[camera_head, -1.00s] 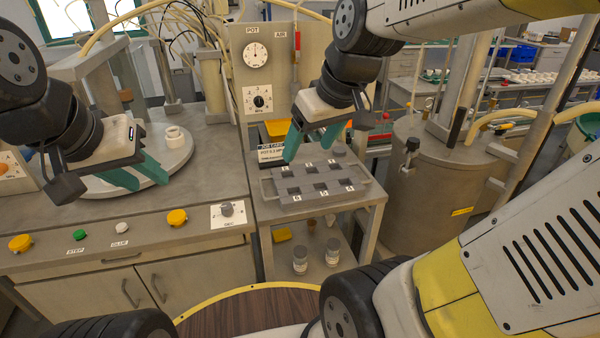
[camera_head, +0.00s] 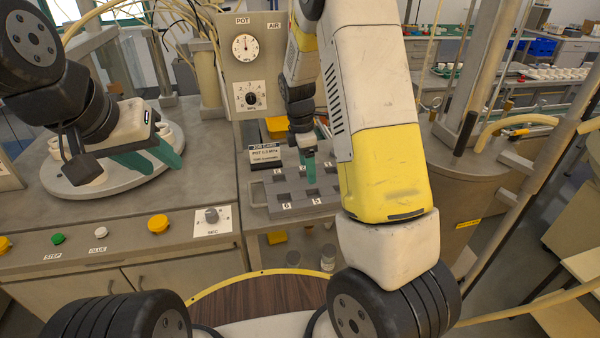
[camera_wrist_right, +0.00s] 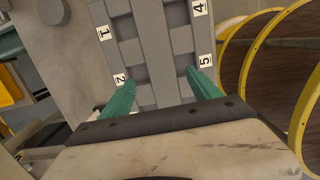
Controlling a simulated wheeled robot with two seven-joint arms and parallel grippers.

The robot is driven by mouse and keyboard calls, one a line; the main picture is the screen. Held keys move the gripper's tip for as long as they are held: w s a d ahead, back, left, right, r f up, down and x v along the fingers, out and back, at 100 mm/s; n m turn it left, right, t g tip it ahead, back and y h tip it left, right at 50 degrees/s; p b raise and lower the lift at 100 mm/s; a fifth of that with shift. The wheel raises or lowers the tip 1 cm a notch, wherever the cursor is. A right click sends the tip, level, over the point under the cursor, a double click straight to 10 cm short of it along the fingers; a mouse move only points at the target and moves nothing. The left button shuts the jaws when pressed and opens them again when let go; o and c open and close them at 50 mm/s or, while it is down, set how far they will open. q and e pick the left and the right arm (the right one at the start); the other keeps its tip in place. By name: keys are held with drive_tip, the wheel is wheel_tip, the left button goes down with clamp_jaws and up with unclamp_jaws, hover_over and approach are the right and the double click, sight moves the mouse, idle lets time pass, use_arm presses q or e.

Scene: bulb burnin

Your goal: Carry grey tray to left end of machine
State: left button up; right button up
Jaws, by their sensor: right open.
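The grey tray (camera_head: 273,201) with numbered compartments lies on a small metal side table, right of the machine (camera_head: 200,185). My right arm hides its right part. My right gripper (camera_head: 309,168) is over the tray, pointing down. In the right wrist view its two teal fingers (camera_wrist_right: 162,92) are apart, with the grey tray (camera_wrist_right: 155,62) showing between and beyond them near labels 2 and 5. I cannot tell whether they touch it. My left gripper (camera_head: 155,158) hangs over the front of the round turntable (camera_head: 60,182), its teal fingers apart and empty.
A job card sign (camera_head: 265,155) stands behind the tray. A panel with a gauge and dial (camera_head: 247,70) rises behind. Jars (camera_head: 328,256) stand on the lower shelf. A large metal drum (camera_head: 460,190) is at right.

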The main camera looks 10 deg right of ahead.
sight(309, 187)
drive_tip(key=f, duration=0.5)
drive_tip(key=shift+s+d+f, duration=0.15)
drive_tip(key=shift+d+f, duration=0.1)
drive_tip(key=shift+f, duration=0.15)
clamp_jaws()
